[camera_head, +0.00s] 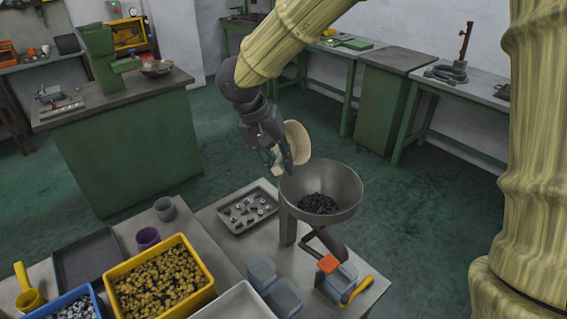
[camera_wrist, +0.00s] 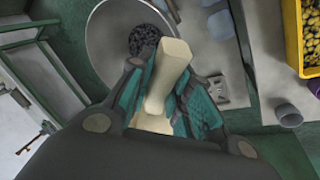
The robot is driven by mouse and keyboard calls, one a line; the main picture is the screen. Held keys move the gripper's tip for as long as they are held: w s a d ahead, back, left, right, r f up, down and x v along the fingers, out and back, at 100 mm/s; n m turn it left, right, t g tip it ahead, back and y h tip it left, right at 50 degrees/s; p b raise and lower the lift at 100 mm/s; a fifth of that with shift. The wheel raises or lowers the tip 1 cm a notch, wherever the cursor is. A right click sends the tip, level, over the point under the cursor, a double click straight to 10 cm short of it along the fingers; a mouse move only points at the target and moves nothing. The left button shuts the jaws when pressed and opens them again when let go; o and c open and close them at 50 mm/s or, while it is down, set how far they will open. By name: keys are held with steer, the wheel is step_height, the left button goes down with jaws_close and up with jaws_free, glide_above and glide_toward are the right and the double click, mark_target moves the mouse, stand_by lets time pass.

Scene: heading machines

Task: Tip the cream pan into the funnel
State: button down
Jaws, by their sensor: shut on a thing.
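The cream pan (camera_head: 296,141) is held by my gripper (camera_head: 286,160), beside and a little above the funnel's left rim in the head view. It looks tilted steeply, with its dish on edge. My gripper is shut on the pan's cream handle (camera_wrist: 172,65), seen between the teal finger pads (camera_wrist: 165,100) in the wrist view. The grey funnel (camera_head: 343,183) stands on the table, with dark pieces (camera_head: 318,203) in its bottom. It also shows in the wrist view (camera_wrist: 108,38). The inside of the pan is hidden.
A tray of small metal parts (camera_head: 228,221) lies left of the funnel. A yellow crate (camera_head: 209,287), a purple cup (camera_head: 147,238), a grey cup (camera_head: 165,208) and blue-grey containers (camera_head: 284,297) stand nearby. A green-sided bench (camera_head: 130,150) stands behind. The floor beyond the funnel is clear.

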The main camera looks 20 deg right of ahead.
steer(key=shift+w+a+g+h, duration=0.3)
steer(key=shift+w+g+h, duration=0.2)
steer(key=shift+g, duration=0.1)
steer(key=shift+w+a+n+g+h+b, duration=0.3)
steer(key=shift+w+a+g+h+b, duration=0.15)
steer(key=shift+g+h+b, duration=0.5)
steer(key=g+h+p, duration=0.1)
steer(key=p, duration=0.3)
steer(key=shift+w+a+r, duration=0.1)
steer(key=shift+w, duration=0.05)
steer(key=shift+p, duration=0.35)
steer(key=g+h+p, duration=0.1)
steer(key=p, duration=0.1)
steer(key=g+h+p, duration=0.1)
steer(key=p, duration=0.2)
steer(key=w+r+g+h+p, duration=0.1)
steer(key=p, duration=0.2)
steer(key=shift+a+n, duration=0.4)
steer(key=shift+p, duration=0.4)
